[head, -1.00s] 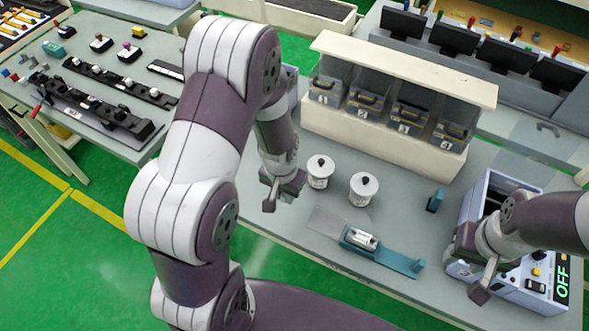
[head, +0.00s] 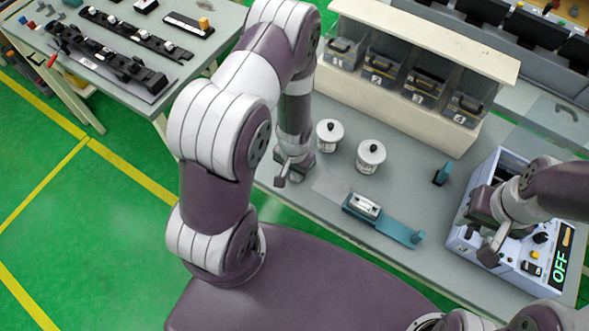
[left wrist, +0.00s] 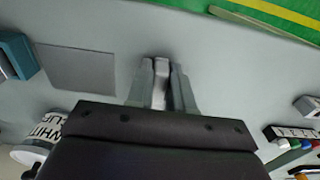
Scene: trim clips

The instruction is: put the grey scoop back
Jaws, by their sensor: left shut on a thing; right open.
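My left gripper (head: 290,172) is low over the front left part of the table, left of two white canisters. In the left wrist view, its fingers (left wrist: 162,88) are shut on a narrow light-grey piece (left wrist: 161,75), which appears to be the grey scoop. Most of this piece is hidden by the fingers and the gripper body, so I cannot tell its full shape or whether it touches the table. My right gripper (head: 483,232) is open over the pale blue box with the OFF display (head: 518,270).
Two lidded canisters (head: 329,136) (head: 370,156) stand near a grey plate (head: 327,189) and a teal fixture (head: 402,234) with a silver block (head: 366,206). Behind is a cream rack (head: 400,112) of numbered clear bins. A small teal block (head: 441,174) stands at right.

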